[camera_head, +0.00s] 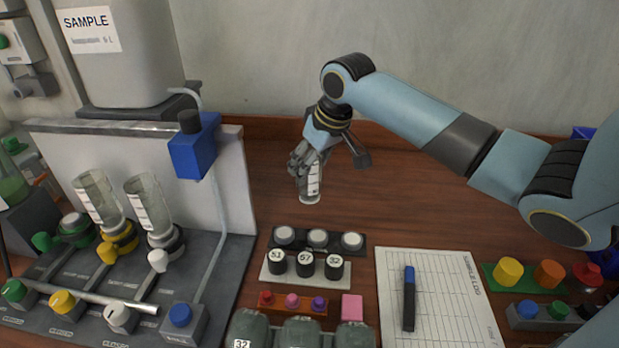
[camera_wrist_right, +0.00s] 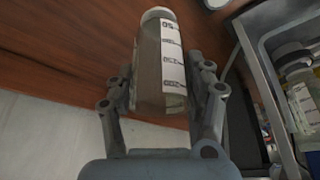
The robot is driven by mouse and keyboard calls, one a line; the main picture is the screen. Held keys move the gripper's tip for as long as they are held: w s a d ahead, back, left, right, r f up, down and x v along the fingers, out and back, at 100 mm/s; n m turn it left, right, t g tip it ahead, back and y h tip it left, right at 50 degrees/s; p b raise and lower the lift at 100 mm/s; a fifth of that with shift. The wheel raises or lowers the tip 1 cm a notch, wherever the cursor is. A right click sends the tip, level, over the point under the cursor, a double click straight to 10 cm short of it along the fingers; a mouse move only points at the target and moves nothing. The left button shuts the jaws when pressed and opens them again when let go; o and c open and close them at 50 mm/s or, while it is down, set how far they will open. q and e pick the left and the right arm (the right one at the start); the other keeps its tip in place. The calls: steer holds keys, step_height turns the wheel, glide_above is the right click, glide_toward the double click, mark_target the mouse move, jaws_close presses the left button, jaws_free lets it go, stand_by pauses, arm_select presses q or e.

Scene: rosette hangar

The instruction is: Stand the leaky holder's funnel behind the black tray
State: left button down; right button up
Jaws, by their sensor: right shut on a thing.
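My right gripper (camera_head: 311,171) is shut on a clear funnel (camera_head: 310,188) with a white scale label. The funnel is upright over the wood behind the black tray (camera_head: 301,245); I cannot tell whether its lower end touches the table. In the right wrist view, the funnel (camera_wrist_right: 150,70) sits between the two fingers of the gripper (camera_wrist_right: 160,95). The black tray carries three white-topped round pieces. Two similar funnels stand tilted in the yellow holder (camera_head: 118,246) and the white holder (camera_head: 166,243). The green holder (camera_head: 75,232) has no funnel. My left gripper is not in view.
A white tray (camera_head: 291,280) with numbered black caps lies in front of the black tray. A paper sheet (camera_head: 450,290) with a marker (camera_head: 409,298) lies right. The panel with a blue box (camera_head: 193,150) stands left. The wood behind the black tray is otherwise clear.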

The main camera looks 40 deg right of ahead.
mark_target(310, 178)
steer(key=shift+w+d+f, duration=0.95)
steer(key=shift+w+f, duration=0.05)
steer(key=shift+w, duration=0.2)
steer(key=shift+f, duration=1.95)
steer(key=shift+f, duration=0.1)
steer(key=o, duration=1.2)
steer(key=shift+c, duration=0.2)
steer(key=v, duration=1.2)
steer(key=shift+p, duration=0.4)
